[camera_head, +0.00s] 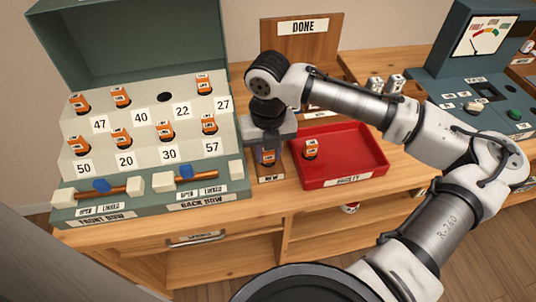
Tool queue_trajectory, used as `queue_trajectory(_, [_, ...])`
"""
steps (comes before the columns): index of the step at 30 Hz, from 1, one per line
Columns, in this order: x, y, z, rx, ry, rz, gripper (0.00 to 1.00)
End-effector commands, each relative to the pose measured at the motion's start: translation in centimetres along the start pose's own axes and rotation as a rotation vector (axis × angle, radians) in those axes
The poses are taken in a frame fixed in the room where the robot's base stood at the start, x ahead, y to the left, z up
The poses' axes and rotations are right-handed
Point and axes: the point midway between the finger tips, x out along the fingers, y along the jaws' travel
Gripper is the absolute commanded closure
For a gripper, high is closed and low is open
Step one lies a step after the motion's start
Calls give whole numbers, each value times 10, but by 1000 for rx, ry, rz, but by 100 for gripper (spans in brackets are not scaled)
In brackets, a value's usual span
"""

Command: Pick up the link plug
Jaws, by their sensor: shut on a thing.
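My gripper (267,143) points down at the small wooden stand (271,179) between the plug rack and the red tray. It is shut on an orange plug (268,158) with a dark band, upright at the stand. The fingers and wrist hide much of this plug, and I cannot tell whether it is clear of the stand. A similar orange plug (311,148) stands in the red tray (371,172). Several more orange plugs stand in the two rows of the rack (146,153); its back row shows one empty hole (165,97).
The rack's front has two copper bars with blue sliders (101,185) and labels reading open and locked. A wooden board (300,45) marked DONE stands behind my arm. A teal meter panel (480,45) stands at the right. Below is a drawer handle (196,238).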

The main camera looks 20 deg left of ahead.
Motion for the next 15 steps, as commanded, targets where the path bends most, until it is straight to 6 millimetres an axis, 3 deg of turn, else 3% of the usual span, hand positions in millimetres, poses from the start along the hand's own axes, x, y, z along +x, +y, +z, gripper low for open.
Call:
queue_trajectory(10, [-4,0,0,0,-1,0,90])
queue_trajectory(15, [-21,0,1,0,-2,0,90])
